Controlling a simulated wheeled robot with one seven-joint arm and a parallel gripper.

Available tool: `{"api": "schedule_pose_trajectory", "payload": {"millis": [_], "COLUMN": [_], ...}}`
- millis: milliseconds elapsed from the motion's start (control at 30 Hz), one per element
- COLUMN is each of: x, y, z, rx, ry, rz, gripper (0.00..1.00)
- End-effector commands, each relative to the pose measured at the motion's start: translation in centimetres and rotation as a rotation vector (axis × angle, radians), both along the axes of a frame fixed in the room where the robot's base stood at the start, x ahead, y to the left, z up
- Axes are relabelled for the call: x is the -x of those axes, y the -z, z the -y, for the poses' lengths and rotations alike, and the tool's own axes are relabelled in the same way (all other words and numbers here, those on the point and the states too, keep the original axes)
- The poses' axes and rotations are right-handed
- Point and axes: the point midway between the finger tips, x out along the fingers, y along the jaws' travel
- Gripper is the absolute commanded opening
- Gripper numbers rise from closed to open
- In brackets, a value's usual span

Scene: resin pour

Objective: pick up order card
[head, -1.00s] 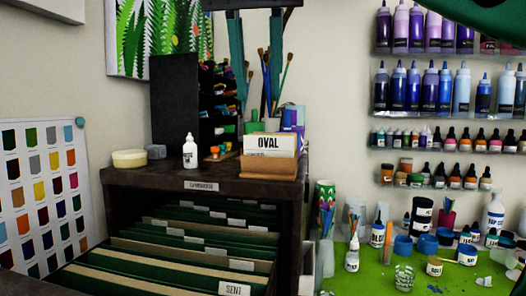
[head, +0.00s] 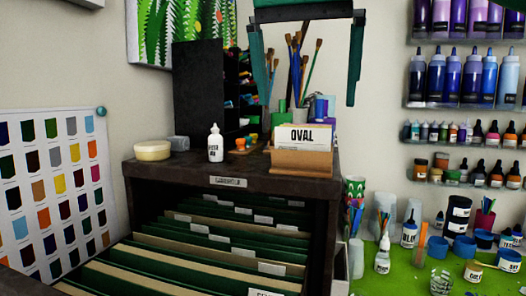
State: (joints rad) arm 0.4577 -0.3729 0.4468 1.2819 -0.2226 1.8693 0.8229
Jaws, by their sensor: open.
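A white order card (head: 303,136) marked OVAL stands at the front of a small brown card box (head: 301,162). The box sits on the right end of the dark cabinet top, and other pale cards show behind the OVAL card. The box's front wall hides the card's lower part. My gripper (head: 310,104) hangs from the top of the head view, its two green fingers pointing down and spread wide apart. It is open with nothing between the fingers. In the picture the fingertips lie a little above the card, and the exact depth gap cannot be told.
Brushes (head: 295,70) in a holder stand behind the box. A dark upright organizer (head: 200,100), a white bottle (head: 215,145) and a round cream tub (head: 152,150) share the cabinet top. The open file drawer (head: 205,260) is below. Bottle shelves (head: 465,103) hang right.

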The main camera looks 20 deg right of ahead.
Motion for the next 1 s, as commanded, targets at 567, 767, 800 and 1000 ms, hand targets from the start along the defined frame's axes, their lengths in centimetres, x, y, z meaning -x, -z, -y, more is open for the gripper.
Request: {"api": "schedule_pose_trajectory", "payload": {"millis": [567, 767, 800, 1000], "x": [-2.7, -3.2, -3.3, -3.3], "y": [5.4, 7.1, 7.3, 7.3], "z": [1.0, 1.4, 1.5, 1.5], "rx": [0.000, 0.000, 0.000, 0.000], "ry": [0.002, 0.001, 0.001, 0.000], "rz": [-0.002, 0.000, 0.000, 0.000], "gripper": [1.00, 1.00, 1.00, 1.00]}}
